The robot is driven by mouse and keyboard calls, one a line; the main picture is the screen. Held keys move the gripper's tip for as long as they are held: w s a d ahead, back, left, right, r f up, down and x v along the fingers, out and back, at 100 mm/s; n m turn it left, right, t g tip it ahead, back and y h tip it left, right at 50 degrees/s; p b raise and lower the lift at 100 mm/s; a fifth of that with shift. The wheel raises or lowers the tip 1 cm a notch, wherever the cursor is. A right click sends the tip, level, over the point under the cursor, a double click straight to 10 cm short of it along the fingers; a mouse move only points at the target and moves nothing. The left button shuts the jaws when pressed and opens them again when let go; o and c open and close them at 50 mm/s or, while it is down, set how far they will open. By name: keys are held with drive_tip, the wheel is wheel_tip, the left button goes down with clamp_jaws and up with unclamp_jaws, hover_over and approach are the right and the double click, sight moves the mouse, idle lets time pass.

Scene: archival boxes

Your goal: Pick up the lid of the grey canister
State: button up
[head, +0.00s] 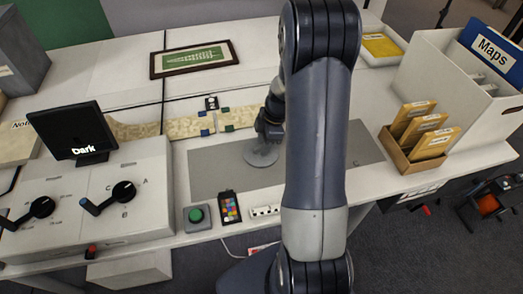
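A round, flat grey piece (261,155), which looks like a lid, is on the grey mat (215,176) at the middle of the table. My gripper (268,132) is directly above it, pointing down, close to or touching its top. The fingers are small and dark, so I cannot tell whether they are open or shut on it. I cannot make out a separate grey canister body; my arm covers part of the mat and table to the right of the gripper.
A cardboard tray of yellow packets (409,158) and a white box with a Maps folder (459,82) stand right. A dark screen (71,130) and a panel with knobs are left. A green button (196,215) and colour card (230,207) sit at the front edge. A framed picture lies behind.

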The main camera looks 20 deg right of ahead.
drive_tip(key=shift+a+f, duration=0.15)
drive_tip(key=shift+f, duration=0.15)
clamp_jaws()
drive_tip(key=shift+r, duration=0.1)
idle(0.4)
